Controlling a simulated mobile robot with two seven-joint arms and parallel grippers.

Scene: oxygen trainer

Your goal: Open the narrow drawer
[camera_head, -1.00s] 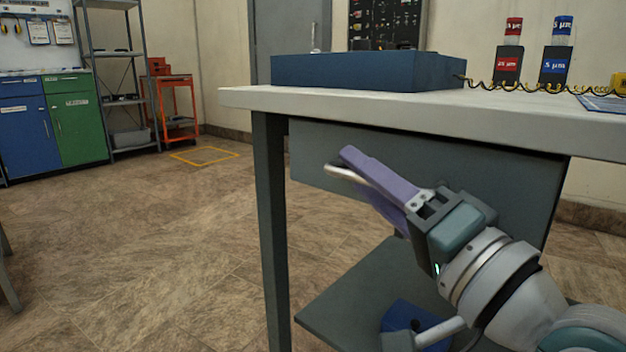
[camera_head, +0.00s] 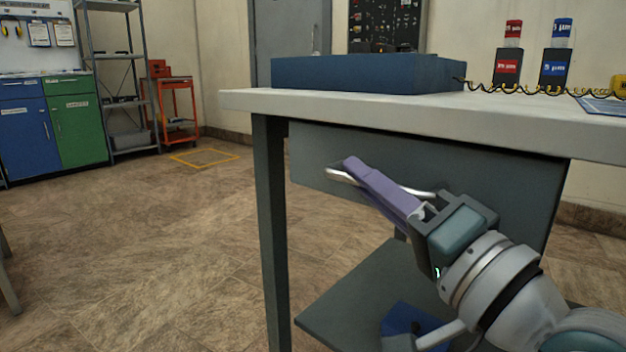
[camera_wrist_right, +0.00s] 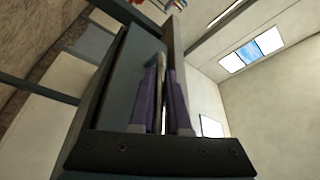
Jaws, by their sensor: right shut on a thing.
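The narrow drawer (camera_head: 480,180) is a dark grey front under the pale tabletop, and I see no clear gap showing it pulled out. Its silver bar handle (camera_head: 338,176) runs across the front, with part of it hidden behind my fingers. My right gripper (camera_head: 352,168) reaches in from the lower right, its purple fingers shut on the handle. In the right wrist view the handle (camera_wrist_right: 161,75) lies between the two purple fingers (camera_wrist_right: 163,95), beside the drawer front. My left gripper is not in view.
The workbench top (camera_head: 400,108) overhangs the drawer and carries a blue box (camera_head: 350,74). A table leg (camera_head: 270,220) stands to the left. A lower shelf (camera_head: 345,300) with a blue item (camera_head: 402,318) lies below. The floor to the left is open.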

